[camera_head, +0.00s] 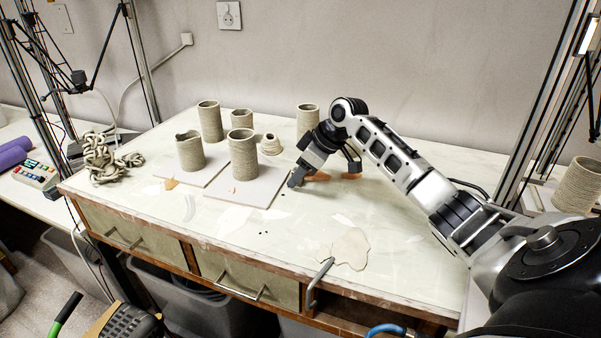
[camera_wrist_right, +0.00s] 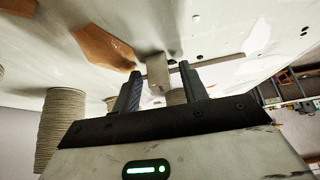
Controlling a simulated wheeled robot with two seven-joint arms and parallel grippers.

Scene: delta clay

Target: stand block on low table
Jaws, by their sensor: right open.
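A small beige-grey block (camera_wrist_right: 157,72) shows in the right wrist view, at the table surface in line with the gap between my right gripper's fingertips. I cannot tell whether it lies between the fingers or just beyond them. My right gripper (camera_head: 324,171) is open, low over the table right of the pale boards; its two fingers also show apart in the wrist view (camera_wrist_right: 163,88). In the head view the block is not clearly visible, likely hidden by the gripper. The low table (camera_head: 230,225) is pale-topped with drawers. My left gripper is not in view.
Orange-brown flat pieces (camera_head: 318,176) lie by my right gripper; one shows in the wrist view (camera_wrist_right: 103,47). Several ribbed clay cylinders (camera_head: 243,155) stand to the left, some on pale boards (camera_head: 256,192). A flat clay scrap (camera_head: 346,249) lies in front. The table's front middle is mostly clear.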

